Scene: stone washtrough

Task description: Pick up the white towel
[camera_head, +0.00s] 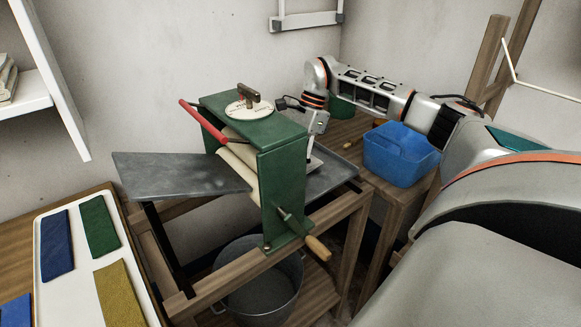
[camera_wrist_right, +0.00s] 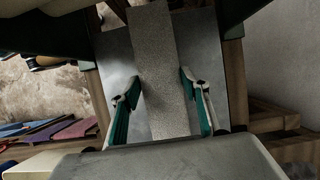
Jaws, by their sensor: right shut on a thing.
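The white towel (camera_wrist_right: 155,45) shows in the right wrist view as a long pale grey, speckled strip on the grey metal board (camera_wrist_right: 115,55). My right gripper (camera_wrist_right: 160,82) has its two teal-lined fingers on either side of the strip and is shut on it. The strip runs on past the fingertips toward the dark rollers side at the top. In the head view my right arm reaches behind the green wringer (camera_head: 285,165), which hides the fingers and most of the towel. My left gripper is not in view.
The wringer has a red lever (camera_head: 203,121) and a crank handle (camera_head: 318,248). A metal tub (camera_head: 265,293) stands below. A blue bucket (camera_head: 400,155) stands at right, close under my arm. A white tray (camera_head: 80,260) with coloured cloths lies at left.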

